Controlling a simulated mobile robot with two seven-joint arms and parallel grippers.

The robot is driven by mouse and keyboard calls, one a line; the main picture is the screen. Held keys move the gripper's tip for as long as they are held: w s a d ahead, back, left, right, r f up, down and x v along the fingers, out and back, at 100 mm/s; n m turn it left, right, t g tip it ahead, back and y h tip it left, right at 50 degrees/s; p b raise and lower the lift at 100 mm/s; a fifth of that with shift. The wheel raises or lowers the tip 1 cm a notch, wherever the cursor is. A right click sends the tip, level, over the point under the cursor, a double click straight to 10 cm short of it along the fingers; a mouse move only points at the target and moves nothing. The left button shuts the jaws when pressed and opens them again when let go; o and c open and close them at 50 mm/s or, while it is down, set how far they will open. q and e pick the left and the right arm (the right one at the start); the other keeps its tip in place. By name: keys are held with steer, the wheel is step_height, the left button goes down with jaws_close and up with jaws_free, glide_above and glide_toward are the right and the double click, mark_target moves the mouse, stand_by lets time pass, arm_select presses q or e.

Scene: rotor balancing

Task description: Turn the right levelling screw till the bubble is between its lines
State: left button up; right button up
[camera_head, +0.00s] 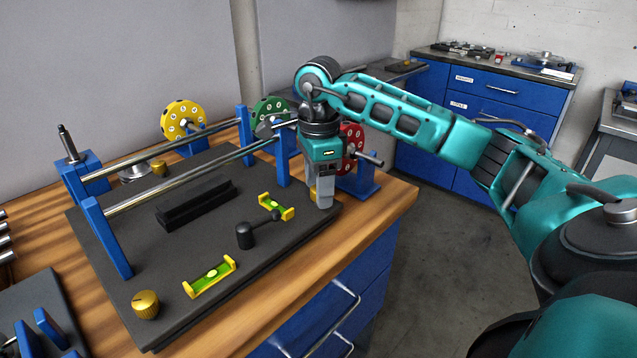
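The dark base plate (170,245) lies on the wooden bench. My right gripper (322,196) points straight down at the plate's right corner. Its grey fingers look close together, but I cannot tell whether they hold anything. A brass levelling screw (145,304) stands at the front left corner, and another brass knob (159,168) at the back. Two yellow-ended green vials, a front one (209,277) and a smaller one (277,206), lie on the plate. Their lines are too small to judge the bubbles. My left gripper is out of view.
A black-knobbed lever (245,236) stands between the vials. Two steel rails (185,182) on blue posts cross the plate. Yellow (183,119), green (268,110) and red (350,146) discs stand behind. The bench's right edge is close to my gripper; open floor lies beyond.

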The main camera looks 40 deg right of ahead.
steer(key=c, duration=1)
steer(key=shift+c, duration=0.2)
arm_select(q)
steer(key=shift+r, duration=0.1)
arm_select(e)
steer(key=shift+n, duration=0.3)
steer(key=shift+n, duration=0.5)
steer(key=n+p, duration=0.1)
steer(key=n, duration=0.8)
steer(key=shift+n, duration=0.3)
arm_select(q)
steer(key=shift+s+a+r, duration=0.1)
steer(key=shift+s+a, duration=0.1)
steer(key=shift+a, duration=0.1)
arm_select(e)
steer(key=shift+n, duration=1.2)
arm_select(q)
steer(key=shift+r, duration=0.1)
